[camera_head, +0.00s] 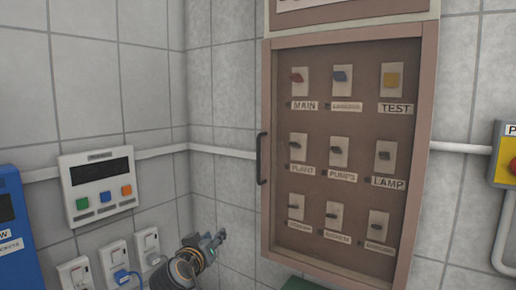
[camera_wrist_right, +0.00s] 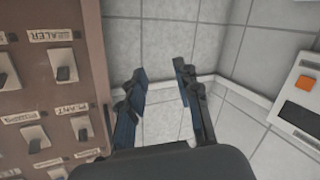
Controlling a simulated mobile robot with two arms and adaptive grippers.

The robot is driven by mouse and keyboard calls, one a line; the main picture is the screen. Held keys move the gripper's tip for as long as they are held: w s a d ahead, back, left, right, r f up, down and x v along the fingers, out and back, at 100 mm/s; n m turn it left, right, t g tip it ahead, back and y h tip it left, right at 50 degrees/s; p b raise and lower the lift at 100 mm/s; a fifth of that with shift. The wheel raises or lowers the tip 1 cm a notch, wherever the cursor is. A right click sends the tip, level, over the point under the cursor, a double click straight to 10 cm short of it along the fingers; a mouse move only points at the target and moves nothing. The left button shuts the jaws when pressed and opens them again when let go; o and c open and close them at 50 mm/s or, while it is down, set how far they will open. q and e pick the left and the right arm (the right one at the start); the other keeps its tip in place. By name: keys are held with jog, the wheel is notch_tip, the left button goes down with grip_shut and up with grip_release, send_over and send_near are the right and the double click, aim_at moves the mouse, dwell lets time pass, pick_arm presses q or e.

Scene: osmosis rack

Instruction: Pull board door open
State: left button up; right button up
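The board (camera_head: 341,160) hangs on the wall at the right of the head view. Its brown-framed door (camera_head: 266,215) looks closed over rows of labelled switches. The dark vertical door handle (camera_head: 261,158) is on the door's left edge. It also shows in the right wrist view as a thin dark bar (camera_wrist_right: 108,122), left of the fingers. My right gripper (camera_head: 218,238) is below and left of the handle, apart from it. In the right wrist view its two fingers (camera_wrist_right: 160,70) are spread with nothing between them. My left gripper is not in view.
A white control box (camera_head: 97,185) with coloured buttons is on the left wall, above white sockets (camera_head: 113,265). A blue box (camera_head: 14,225) is at the far left. A yellow box with a red button (camera_head: 507,155) is at the right. White pipes run along the walls.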

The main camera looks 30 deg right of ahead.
aim_at(258, 161)
jog(key=s+d+r+m+g+h+p, duration=0.1)
jog(key=s+r+m+h, duration=0.2)
jog(key=r, duration=0.7)
jog(key=s+d+r+m+g+h+p, duration=0.1)
jog(key=s+d+r+m, duration=0.15)
jog(key=s+r, duration=0.45)
jog(key=shift+m, duration=0.45)
jog(key=w+d+r+p, duration=0.1)
jog(key=w+d+p, duration=0.1)
jog(key=w+d, duration=0.1)
jog(key=w+d+p, duration=0.2)
jog(key=w+d, duration=0.1)
jog(key=w+d+r+p, duration=0.1)
jog(key=w+d+p, duration=0.1)
jog(key=d, duration=0.1)
jog(key=shift+w+d+r, duration=0.3)
jog(key=shift+w+d, duration=0.1)
jog(key=shift+w+d+f+p, duration=0.15)
jog(key=shift+w+d+p, duration=0.25)
jog(key=shift+d, duration=0.1)
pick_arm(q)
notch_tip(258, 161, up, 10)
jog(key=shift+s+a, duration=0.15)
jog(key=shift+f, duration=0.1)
pick_arm(e)
grip_shut()
